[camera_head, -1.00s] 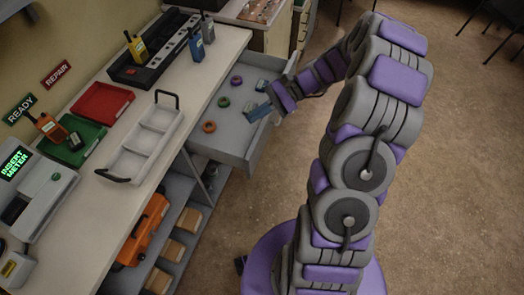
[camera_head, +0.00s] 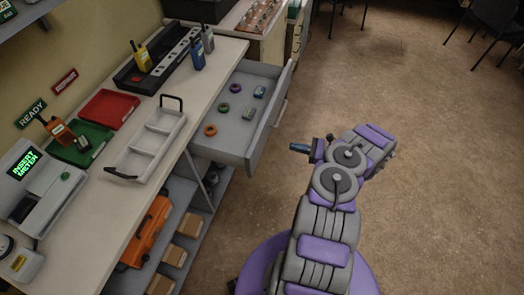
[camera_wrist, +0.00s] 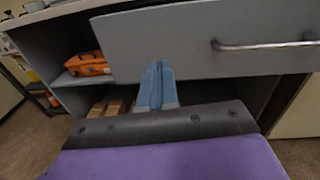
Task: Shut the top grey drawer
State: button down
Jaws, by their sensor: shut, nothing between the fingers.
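The top grey drawer (camera_head: 225,148) stands pulled out from under the counter. Several small rings and two small grey-green items lie inside it. In the wrist view the drawer's front panel (camera_wrist: 190,57) fills the upper middle, with its bar handle (camera_wrist: 265,46) at the right. My gripper (camera_head: 299,148) is to the right of the drawer front, apart from it in the head view. In the wrist view its blue fingers (camera_wrist: 155,88) are together with nothing between them, pointing at the lower part of the panel. I cannot tell the exact distance between fingertips and panel.
The counter (camera_head: 90,222) holds a white divided tray (camera_head: 125,158), red and green trays, a meter machine and radios in a charger. Below it, an orange case (camera_head: 148,230) and several boxes sit on open shelves.

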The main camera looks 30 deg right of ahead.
aim_at(261, 145)
notch_tip(261, 145, down, 4)
jog(key=s+r+m+t+h, duration=0.1)
jog(key=s, duration=0.2)
jog(key=x, duration=0.4)
jog(key=b+x, duration=0.1)
jog(key=x, duration=0.4)
jog(key=b+x, duration=0.1)
jog(key=x, duration=0.3)
jog(key=shift+w+d+f, duration=0.25)
jog(key=shift+w+f, duration=0.1)
jog(key=shift+w, duration=0.2)
jog(key=shift+w+a+b, duration=0.1)
jog(key=shift+b, duration=0.2)
